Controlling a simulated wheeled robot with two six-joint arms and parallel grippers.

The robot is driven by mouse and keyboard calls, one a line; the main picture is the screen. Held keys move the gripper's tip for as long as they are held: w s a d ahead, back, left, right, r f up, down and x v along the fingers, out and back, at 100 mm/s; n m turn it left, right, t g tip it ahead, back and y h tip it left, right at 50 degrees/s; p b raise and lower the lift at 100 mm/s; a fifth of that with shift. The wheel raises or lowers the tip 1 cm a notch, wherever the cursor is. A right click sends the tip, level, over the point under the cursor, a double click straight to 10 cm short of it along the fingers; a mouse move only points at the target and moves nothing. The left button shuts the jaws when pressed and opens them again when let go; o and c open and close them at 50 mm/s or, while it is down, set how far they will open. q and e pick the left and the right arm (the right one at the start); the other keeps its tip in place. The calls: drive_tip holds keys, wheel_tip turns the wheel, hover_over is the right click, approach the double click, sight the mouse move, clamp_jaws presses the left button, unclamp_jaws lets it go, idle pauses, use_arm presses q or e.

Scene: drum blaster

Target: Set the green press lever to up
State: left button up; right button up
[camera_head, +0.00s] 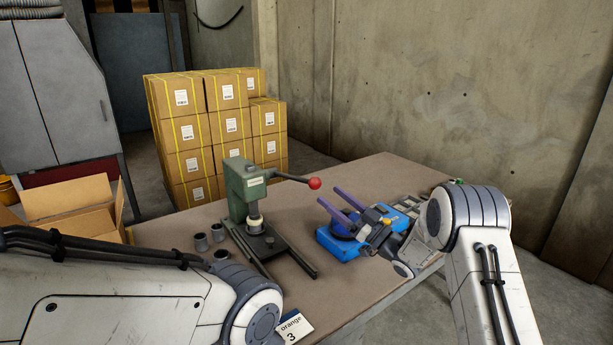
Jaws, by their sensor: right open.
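The green press (246,190) stands upright on the table, left of its middle. Its lever (292,177) sticks out to the right, close to level and dipping slightly, and ends in a red ball knob (315,183). My right gripper (331,197) is open and empty, with two purple fingers spread apart. In the picture its fingertips are just below and right of the red knob; I see no contact. My left arm crosses the lower left, and its gripper is not in view.
A blue device (340,243) sits on the table (385,170), partly hidden by my right gripper. Several grey metal cups (218,233) stand left of the press. An open cardboard box (75,208) is at left.

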sight(307, 181)
drive_tip(key=p+x, duration=0.1)
drive_tip(key=x, duration=0.9)
drive_tip(key=shift+p, duration=0.3)
drive_tip(key=shift+a+r, duration=0.1)
drive_tip(key=shift+c, duration=0.2)
clamp_jaws()
idle(0.7)
